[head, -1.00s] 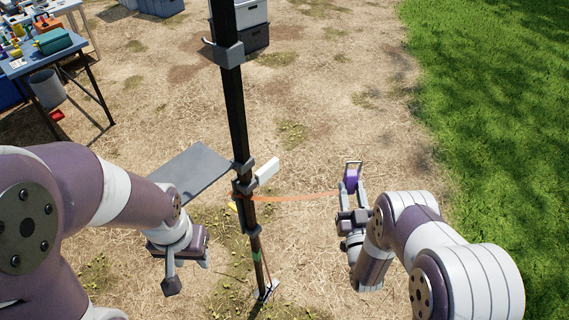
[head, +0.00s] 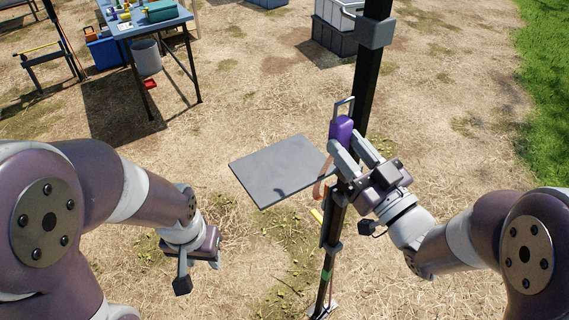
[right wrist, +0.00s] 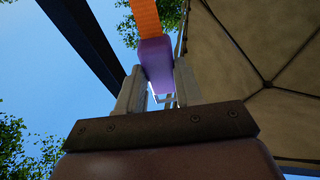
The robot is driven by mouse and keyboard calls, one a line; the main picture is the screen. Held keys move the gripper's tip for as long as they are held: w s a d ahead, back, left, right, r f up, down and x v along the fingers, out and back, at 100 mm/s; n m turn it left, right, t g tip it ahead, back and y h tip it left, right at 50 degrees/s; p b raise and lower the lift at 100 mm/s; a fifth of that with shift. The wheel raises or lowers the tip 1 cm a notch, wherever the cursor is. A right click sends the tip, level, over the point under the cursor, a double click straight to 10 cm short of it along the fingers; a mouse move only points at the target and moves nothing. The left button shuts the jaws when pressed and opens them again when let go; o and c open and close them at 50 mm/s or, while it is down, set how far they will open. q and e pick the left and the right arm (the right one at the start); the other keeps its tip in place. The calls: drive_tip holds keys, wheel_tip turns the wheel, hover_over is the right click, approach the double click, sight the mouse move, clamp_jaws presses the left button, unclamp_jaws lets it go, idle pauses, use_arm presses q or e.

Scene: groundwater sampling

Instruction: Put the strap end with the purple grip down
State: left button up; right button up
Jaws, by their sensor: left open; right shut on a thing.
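The purple grip (head: 341,128) of the strap end stands upright between the fingers of my right gripper (head: 355,152), with a metal loop above it. My right gripper is shut on it, in front of the black post (head: 368,85). In the right wrist view the purple grip (right wrist: 156,62) sits between the fingers, and the orange strap (right wrist: 146,20) runs from it. In the head view a short part of the strap (head: 318,190) hangs beside the post. My left gripper (head: 198,270) is open and empty at the lower left.
A flat grey plate (head: 280,170) is beside the post, left of my right gripper. A blue-grey work table (head: 150,25) with tools stands at the back left, a grey bin (head: 146,57) by it. Stacked crates (head: 335,40) stand behind the post. Dry ground lies between.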

drive_tip(key=shift+s+d, duration=0.6)
drive_tip(key=shift+s, duration=0.05)
drive_tip(key=b, duration=0.2)
hover_over(298, 183)
wheel_tip(298, 183, down, 7)
drive_tip(key=shift+d+r, duration=0.1)
wheel_tip(298, 183, down, 4)
drive_tip(key=shift+r, duration=0.1)
drive_tip(key=shift+f, duration=0.25)
